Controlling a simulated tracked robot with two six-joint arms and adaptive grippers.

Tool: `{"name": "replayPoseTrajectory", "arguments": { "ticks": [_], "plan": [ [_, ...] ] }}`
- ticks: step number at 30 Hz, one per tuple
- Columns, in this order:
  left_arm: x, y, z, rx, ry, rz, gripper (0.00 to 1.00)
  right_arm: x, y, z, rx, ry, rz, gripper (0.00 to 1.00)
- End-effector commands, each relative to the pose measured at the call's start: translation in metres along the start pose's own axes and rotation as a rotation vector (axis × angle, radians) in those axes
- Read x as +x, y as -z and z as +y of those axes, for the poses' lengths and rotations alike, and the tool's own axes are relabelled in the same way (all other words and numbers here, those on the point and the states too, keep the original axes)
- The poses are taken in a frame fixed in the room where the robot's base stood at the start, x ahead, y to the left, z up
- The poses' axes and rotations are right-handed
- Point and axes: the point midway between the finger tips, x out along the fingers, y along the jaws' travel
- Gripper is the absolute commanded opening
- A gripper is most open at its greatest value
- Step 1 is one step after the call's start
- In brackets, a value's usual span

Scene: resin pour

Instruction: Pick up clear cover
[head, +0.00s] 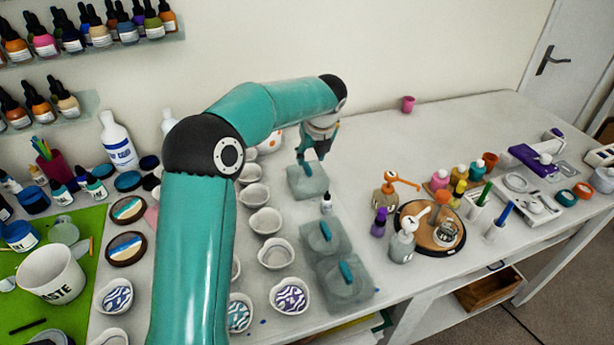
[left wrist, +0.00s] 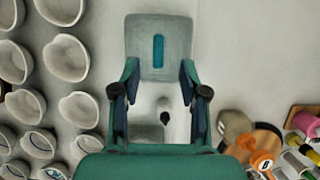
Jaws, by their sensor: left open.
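A clear cover (head: 304,186), a smoky translucent block with an upright teal handle, sits on the white table below my left gripper (head: 316,152). In the left wrist view the same cover (left wrist: 143,30) lies ahead of the fingertips, its teal handle roughly centred between the lines of the fingers. My left gripper (left wrist: 159,78) is open and empty there. In the head view its fingers overlap the cover's handle, so I cannot tell whether they touch it. Two more clear covers with teal handles, one (head: 318,236) behind the other (head: 342,288), stand nearer the table's front. My right gripper is not in view.
A small dropper bottle (head: 326,203) stands just in front of the cover; it also shows between the fingers in the left wrist view (left wrist: 165,117). Rows of white bowls (head: 264,222) stand to the left. A round wooden tray (head: 430,226) with bottles is at right. Table behind the cover is clear.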

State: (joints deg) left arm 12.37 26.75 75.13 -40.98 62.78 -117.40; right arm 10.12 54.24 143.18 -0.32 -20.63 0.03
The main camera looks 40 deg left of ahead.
Motion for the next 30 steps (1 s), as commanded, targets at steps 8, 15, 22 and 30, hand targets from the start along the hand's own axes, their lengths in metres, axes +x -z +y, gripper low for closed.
{"name": "replayPoseTrajectory", "arguments": {
  "ticks": [8,15,22,30],
  "plan": [
    [0.033,0.001,0.003,0.0,-0.005,0.005,0.44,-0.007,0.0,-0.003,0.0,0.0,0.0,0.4],
    [0.052,0.001,0.001,0.001,0.0,0.001,0.44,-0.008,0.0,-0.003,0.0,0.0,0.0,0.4],
    [0.051,0.001,0.001,0.001,0.0,0.001,0.35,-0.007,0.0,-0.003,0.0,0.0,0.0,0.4],
    [0.051,0.001,0.001,0.0,0.0,0.001,0.0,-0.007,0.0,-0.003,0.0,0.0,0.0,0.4]
  ]
}}
